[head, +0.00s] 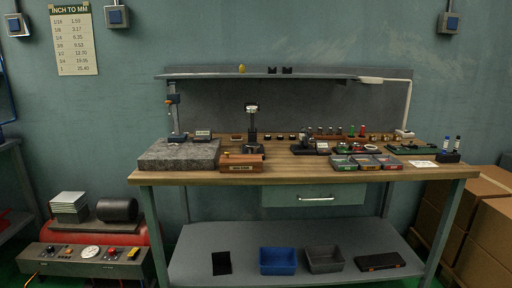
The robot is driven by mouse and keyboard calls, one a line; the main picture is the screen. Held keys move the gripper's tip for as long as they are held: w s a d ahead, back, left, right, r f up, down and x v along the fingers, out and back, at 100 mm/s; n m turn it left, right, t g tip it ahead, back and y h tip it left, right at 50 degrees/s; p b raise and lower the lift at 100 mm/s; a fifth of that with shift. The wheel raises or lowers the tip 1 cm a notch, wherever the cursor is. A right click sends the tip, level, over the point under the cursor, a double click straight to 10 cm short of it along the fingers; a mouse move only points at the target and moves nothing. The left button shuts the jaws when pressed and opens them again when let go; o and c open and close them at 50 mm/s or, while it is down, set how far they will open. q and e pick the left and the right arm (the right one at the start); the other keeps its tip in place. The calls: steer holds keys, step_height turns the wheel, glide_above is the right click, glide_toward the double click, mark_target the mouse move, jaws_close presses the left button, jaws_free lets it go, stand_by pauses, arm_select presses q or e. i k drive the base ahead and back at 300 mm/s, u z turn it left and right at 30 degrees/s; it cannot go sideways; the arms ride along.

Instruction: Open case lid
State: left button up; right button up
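Neither of my grippers is in view. A small brown wooden case (242,162) with a pale label on its front sits at the front edge of the workbench (300,178), beside a grey granite slab; its lid looks shut. A flat dark case (380,261) lies on the lower shelf at the right and looks shut. I cannot tell which of these is the case in question. Both are small in the picture, and no latch can be made out.
The granite slab (180,154) fills the bench's left end. Clear-lidded trays (364,162) sit right of centre. A drawer (314,196) hangs below. The lower shelf (195,240) holds a blue bin (278,261) and a grey bin (324,259). Cardboard boxes (490,235) stand right.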

mark_target(227, 158)
steer(key=z, duration=0.5)
steer(key=i, duration=0.9)
steer(key=z, duration=0.1)
